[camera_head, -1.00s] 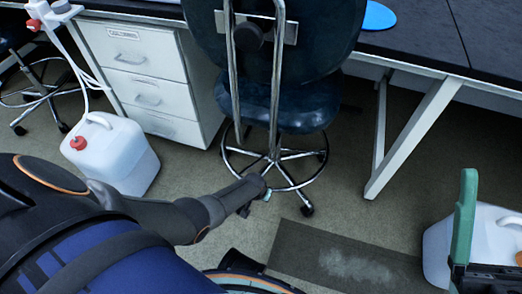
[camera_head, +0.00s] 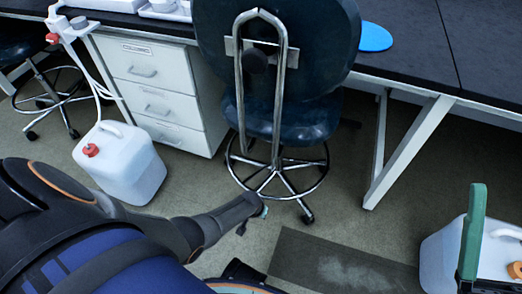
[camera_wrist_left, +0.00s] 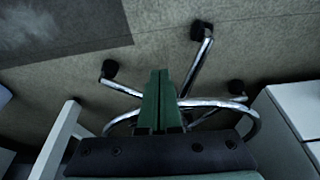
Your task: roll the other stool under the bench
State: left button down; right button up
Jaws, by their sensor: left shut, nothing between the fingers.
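The dark blue stool (camera_head: 296,118) with a chrome back frame and wheeled ring base stands upright at the gap between the drawers and the slanted bench leg. Its backrest covers part of the bench (camera_head: 420,62) edge, so how far the seat reaches under is unclear. A second stool (camera_head: 62,85) stands at the far left, cut by the frame. My left gripper (camera_head: 264,210) is low, just in front of the first stool's base. Its green fingers are shut and empty in the left wrist view (camera_wrist_left: 159,100), overlapping the chrome base. My right gripper (camera_head: 472,240) shows only partly at the right edge.
White drawers (camera_head: 150,72) stand left of the stool, and the white bench leg (camera_head: 405,155) to its right. A white jug (camera_head: 122,165) with a red cap stands at left, another white jug (camera_head: 445,250) at lower right. A dark floor mat (camera_head: 345,268) lies in front.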

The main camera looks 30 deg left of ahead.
pick_arm(q)
jog(key=p+v, duration=0.5)
jog(key=v, duration=0.2)
jog(key=shift+r, duration=0.15)
pick_arm(e)
jog(key=w+d+f+m+g+h, duration=0.1)
jog(key=w+f+m+g+h, duration=0.1)
jog(key=w+f+m+h, duration=0.4)
notch_tip(320, 180, down, 3)
jog(key=w+h, duration=0.1)
jog(key=h, duration=0.1)
jog(key=shift+d+r+h, duration=0.2)
jog(key=shift+d+h, duration=0.1)
jog(key=shift+d, duration=0.1)
pick_arm(q)
jog(key=shift+r, duration=0.1)
